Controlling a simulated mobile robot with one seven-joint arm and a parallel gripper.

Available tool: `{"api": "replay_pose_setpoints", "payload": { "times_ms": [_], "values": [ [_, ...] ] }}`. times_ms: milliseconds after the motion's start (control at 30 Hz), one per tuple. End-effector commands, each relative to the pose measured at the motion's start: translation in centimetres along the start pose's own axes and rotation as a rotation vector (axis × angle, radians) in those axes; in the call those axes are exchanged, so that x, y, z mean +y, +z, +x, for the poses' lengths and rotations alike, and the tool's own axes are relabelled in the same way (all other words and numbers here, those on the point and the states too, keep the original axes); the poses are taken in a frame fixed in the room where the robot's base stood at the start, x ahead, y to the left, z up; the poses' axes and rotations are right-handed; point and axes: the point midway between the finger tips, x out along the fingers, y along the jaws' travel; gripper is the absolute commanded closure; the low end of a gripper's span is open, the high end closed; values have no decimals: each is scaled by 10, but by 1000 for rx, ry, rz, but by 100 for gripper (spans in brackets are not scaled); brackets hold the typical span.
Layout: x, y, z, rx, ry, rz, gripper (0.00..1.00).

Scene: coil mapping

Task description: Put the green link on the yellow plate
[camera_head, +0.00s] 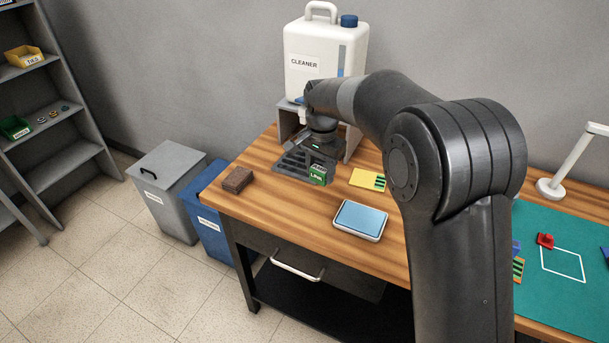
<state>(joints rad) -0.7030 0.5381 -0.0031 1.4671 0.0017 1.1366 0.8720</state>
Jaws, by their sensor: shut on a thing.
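The green link (319,176) is a small green block with a white label, at the back left of the wooden workbench. My gripper (318,164) points down and is shut on it. Its fingers are small and dark here, and partly hidden. I cannot tell whether the link touches the surface below. The yellow plate (359,177) lies flat on the bench a little to the right of the link, with dark green stripes along its right side. The link is apart from the plate.
A dark slatted piece (291,164) lies beside the gripper. A white cleaner jug (315,62) stands on a grey stand behind. A brown block (237,180) and a blue-topped tray (360,220) are nearby. My arm covers the bench's middle; a green mat (540,300) lies right.

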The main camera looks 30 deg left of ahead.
Motion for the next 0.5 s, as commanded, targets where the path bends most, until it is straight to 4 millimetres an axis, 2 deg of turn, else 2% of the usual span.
{"api": "replay_pose_setpoints", "payload": {
  "times_ms": [167,267,500],
  "values": [
    [25,-23,-6,0,0,-8,78],
    [52,-50,-8,1,0,-28,78],
    [138,-121,-11,1,-1,-100,78]
  ]
}}
